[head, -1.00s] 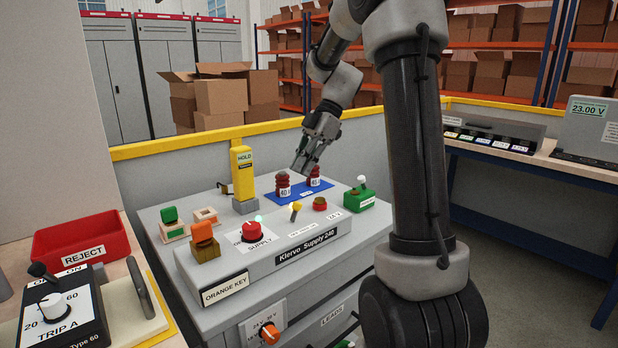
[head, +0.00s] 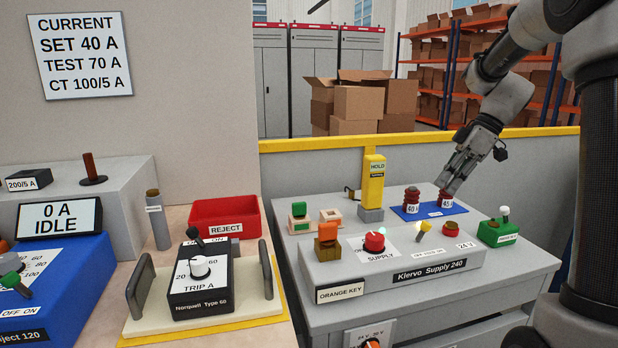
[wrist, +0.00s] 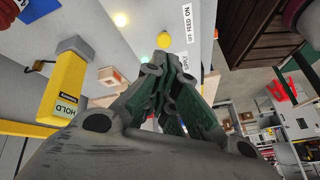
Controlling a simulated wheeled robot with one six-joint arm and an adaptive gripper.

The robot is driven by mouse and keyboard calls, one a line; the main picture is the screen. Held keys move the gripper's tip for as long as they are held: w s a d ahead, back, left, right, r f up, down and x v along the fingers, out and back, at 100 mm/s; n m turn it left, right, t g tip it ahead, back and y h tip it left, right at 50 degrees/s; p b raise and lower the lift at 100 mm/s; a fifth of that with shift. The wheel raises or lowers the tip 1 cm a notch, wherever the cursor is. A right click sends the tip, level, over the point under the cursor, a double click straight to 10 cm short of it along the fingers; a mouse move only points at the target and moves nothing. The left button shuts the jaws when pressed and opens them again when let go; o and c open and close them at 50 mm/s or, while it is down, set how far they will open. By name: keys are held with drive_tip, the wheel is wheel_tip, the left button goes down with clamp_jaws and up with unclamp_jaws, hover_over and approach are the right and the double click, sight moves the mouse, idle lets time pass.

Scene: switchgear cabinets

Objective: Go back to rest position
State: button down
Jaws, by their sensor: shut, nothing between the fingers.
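My gripper (head: 455,180) is at the right in the head view, pointing down and to the left. It is above the back of the supply cabinet, close to the right one of two dark red ribbed parts (head: 445,198) on a blue mat (head: 408,217). I cannot tell from this view whether it touches that part. In the wrist view the gripper fingers (wrist: 168,85) are close together with nothing seen between them. The yellow HOLD post (head: 373,180) stands left of the gripper; it also shows in the wrist view (wrist: 65,85).
The Klervo Supply 240 box (head: 400,270) has a red knob (head: 374,242) and a yellow lever (head: 423,227). A green block (head: 497,232) stands at its right. A red REJECT bin (head: 225,218) and the Trip A unit (head: 200,280) sit left. A yellow-topped wall (head: 330,145) runs behind.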

drive_tip(key=s+m+t+h, duration=0.4)
drive_tip(key=s+m, duration=0.9)
drive_tip(key=s, duration=1.1)
drive_tip(key=shift+s+r+m+t+h, duration=0.3)
drive_tip(key=shift+t+h, duration=0.1)
drive_tip(key=shift+h, duration=0.6)
